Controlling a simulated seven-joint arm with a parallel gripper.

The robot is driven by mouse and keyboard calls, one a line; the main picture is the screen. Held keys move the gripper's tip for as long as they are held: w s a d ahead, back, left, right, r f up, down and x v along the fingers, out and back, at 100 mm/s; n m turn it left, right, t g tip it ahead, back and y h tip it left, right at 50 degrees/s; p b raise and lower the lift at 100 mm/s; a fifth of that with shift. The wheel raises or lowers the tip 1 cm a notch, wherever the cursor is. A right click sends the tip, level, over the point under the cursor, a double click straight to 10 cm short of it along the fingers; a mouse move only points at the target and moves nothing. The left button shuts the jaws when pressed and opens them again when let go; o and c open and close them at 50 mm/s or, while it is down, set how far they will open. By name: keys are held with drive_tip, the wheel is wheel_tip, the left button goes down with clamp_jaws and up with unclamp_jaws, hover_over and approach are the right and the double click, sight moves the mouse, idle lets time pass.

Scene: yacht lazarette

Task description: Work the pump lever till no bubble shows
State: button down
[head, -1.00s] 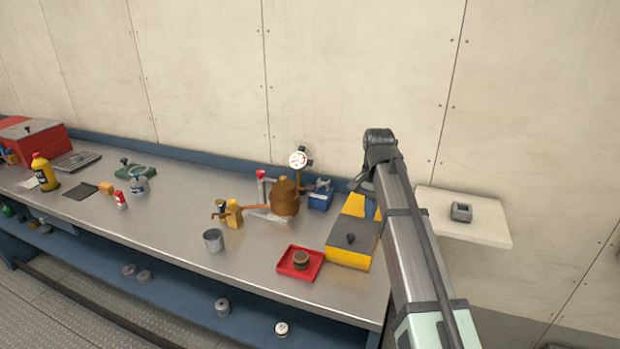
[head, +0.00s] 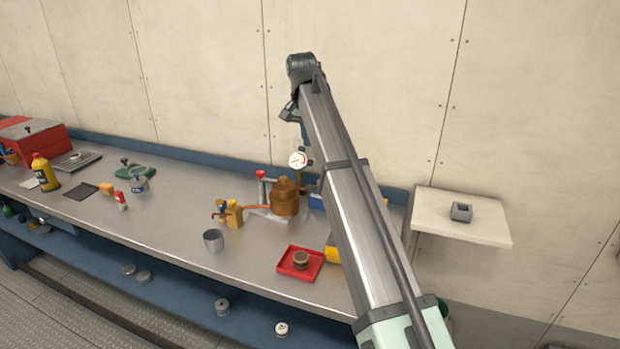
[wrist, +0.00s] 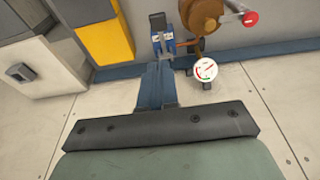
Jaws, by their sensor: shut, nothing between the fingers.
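The pump is a copper-brown rounded body (head: 285,200) near the back of the bench, with a red-knobbed lever (head: 260,175) standing at its left. A round white dial gauge (head: 299,159) stands just behind it. In the wrist view the copper body (wrist: 203,14), the red knob (wrist: 250,19) and the gauge (wrist: 205,70) show at the top right. My gripper (wrist: 158,68) is shut and empty, its blue fingers pointing toward the bench. In the head view my gripper (head: 305,136) hangs above the gauge, clear of the lever. I cannot make out any bubble.
A small blue unit (wrist: 165,44) and a yellow box (wrist: 105,42) sit beside the pump, partly hidden behind my arm in the head view. A red tray (head: 286,272), a grey cup (head: 213,240) and a small brass fitting (head: 233,213) stand in front. A wall shelf (head: 490,222) is at right.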

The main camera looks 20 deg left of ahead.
hover_over(311, 186)
drive_tip(key=s, duration=0.1)
drive_tip(key=s+x, duration=0.1)
drive_tip(key=x, duration=0.7)
drive_tip(key=s+x, duration=0.1)
drive_tip(key=x, duration=0.3)
drive_tip(key=shift+s+d+f, duration=0.1)
drive_tip(key=shift+s+f, duration=0.15)
drive_tip(key=shift+f, duration=0.8)
drive_tip(key=s+f+t, duration=0.3)
drive_tip(key=f, duration=0.3)
drive_tip(key=shift+f+t, duration=0.3)
drive_tip(key=shift+f, duration=0.05)
drive_tip(key=shift+s, duration=0.15)
